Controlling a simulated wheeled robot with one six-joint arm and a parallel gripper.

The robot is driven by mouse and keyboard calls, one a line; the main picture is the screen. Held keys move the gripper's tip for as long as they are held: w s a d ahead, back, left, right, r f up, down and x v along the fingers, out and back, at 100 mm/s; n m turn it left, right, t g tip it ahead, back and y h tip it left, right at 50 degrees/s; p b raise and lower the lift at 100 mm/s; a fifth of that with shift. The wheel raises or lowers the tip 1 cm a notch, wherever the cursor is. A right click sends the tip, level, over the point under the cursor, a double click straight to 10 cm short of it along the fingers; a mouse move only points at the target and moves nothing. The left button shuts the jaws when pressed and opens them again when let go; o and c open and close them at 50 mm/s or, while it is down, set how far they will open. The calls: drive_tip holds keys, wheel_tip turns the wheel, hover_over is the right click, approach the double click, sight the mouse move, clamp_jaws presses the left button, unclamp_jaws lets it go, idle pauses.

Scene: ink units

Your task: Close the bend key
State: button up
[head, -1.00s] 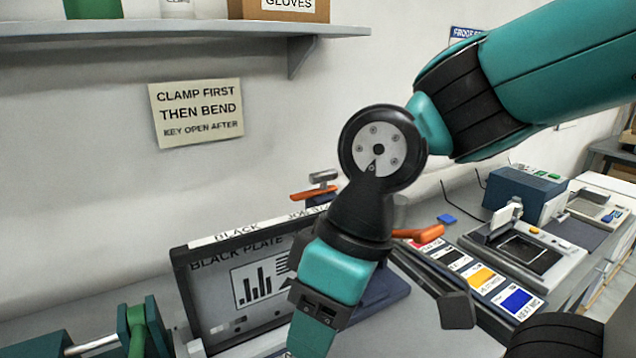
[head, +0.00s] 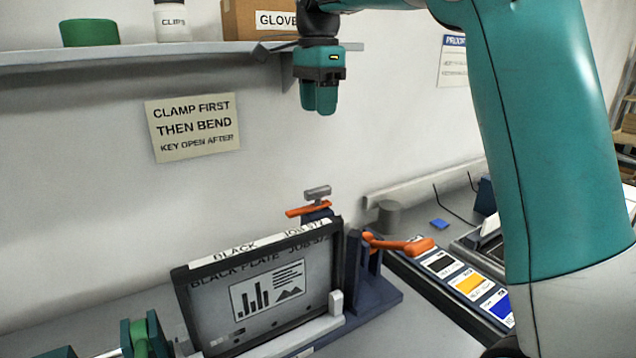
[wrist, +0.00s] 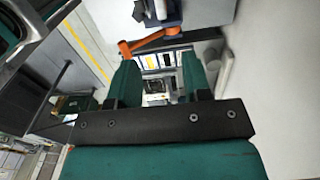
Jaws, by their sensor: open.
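The black plate (head: 265,290), labelled BLACK PLATE, stands in a blue bending fixture (head: 375,300) on the bench in the head view. An orange lever (head: 405,244) juts right from the fixture; a second orange handle (head: 307,210) sits behind the plate's top edge, under a grey T-shaped piece (head: 317,192). I cannot tell which one is the bend key. My gripper (head: 319,108) hangs well above these, in front of the shelf, pointing down and touching nothing. In the wrist view its fingers (wrist: 160,75) are apart and empty, with an orange lever (wrist: 150,42) beyond them.
A shelf (head: 150,48) with a green container, a white jar and a gloves box (head: 262,20) is close behind my gripper. A sign (head: 193,127) hangs on the wall. Colour cards (head: 468,284) lie right of the fixture. Air between gripper and fixture is clear.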

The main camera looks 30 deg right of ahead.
sight(318, 188)
wheel_tip(318, 188, down, 17)
drive_tip(key=p, duration=0.2)
drive_tip(key=shift+p, duration=0.3)
clamp_jaws()
